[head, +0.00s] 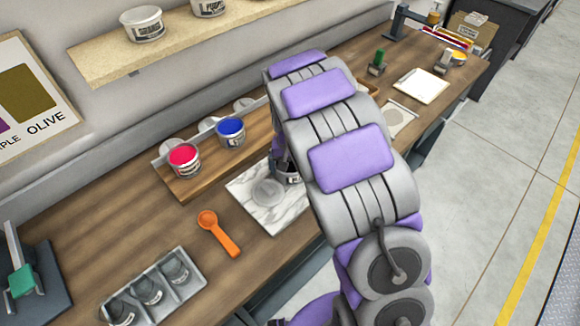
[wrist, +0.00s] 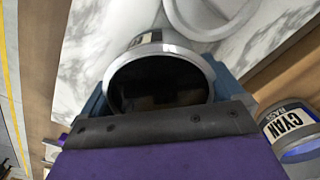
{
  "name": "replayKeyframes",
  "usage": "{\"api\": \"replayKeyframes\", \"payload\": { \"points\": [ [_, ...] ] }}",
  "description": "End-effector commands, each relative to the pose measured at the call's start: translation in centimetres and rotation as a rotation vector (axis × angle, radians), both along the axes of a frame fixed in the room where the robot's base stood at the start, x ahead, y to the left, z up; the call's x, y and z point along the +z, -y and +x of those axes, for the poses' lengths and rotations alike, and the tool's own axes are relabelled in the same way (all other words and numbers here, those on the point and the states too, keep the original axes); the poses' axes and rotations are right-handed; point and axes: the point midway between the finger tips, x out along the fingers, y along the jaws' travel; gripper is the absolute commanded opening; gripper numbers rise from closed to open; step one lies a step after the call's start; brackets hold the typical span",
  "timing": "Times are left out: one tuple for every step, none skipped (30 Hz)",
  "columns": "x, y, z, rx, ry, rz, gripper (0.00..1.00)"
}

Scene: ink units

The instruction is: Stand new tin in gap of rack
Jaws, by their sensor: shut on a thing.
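My gripper (wrist: 160,100) is shut on a grey-rimmed tin (wrist: 150,42) with a dark inside, its blue-grey fingers on either side. The tin is over or on a white marble slab (wrist: 90,45); I cannot tell if it touches. In the head view the tin (head: 293,178) shows partly behind my arm, at the slab's (head: 288,215) right part. The wooden rack (head: 215,165) stands behind the slab. It holds a magenta tin (head: 184,160) and a blue tin (head: 231,132). The rack's right end is partly hidden by my arm. A tin labelled CYAN (wrist: 290,130) shows in the wrist view.
A grey tray (head: 190,262) with several tins lies at the front left. An orange scoop (head: 217,232) lies between tray and slab. A shelf (head: 180,45) with tins hangs above. A white pad (head: 421,86) and a green-handled tool (head: 378,62) are farther right.

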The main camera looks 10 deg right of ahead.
Motion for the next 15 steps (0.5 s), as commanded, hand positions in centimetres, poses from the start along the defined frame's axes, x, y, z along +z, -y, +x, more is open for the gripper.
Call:
{"api": "replayKeyframes", "payload": {
  "points": [
    [0.07,0.0,0.03,0.0,0.001,0.0,0.43],
    [0.05,0.0,0.03,0.0,0.001,0.0,0.43],
    [-0.01,0.0,0.04,0.0,0.001,0.0,0.43],
    [-0.09,0.0,0.03,0.0,0.0,0.0,0.43],
    [-0.15,0.01,0.04,0.0,0.0,0.0,0.96],
    [-0.14,0.02,0.04,0.0,0.0,0.0,1.0],
    [-0.13,0.03,0.05,0.0,0.0,0.0,1.0],
    [-0.14,0.03,0.05,0.0,0.0,0.0,1.0],
    [-0.13,0.03,0.05,0.0,0.0,0.0,1.0],
    [-0.14,0.04,0.04,0.0,0.0,0.0,1.0],
    [-0.14,0.04,0.05,0.0,0.0,0.0,1.0],
    [-0.15,0.04,0.04,0.0,0.0,0.0,1.0],
    [-0.14,0.04,0.04,0.0,0.0,0.0,1.0],
    [-0.11,0.04,0.04,0.0,0.0,0.0,1.0],
    [-0.05,0.04,0.05,0.0,0.0,0.0,1.0]
  ]
}}
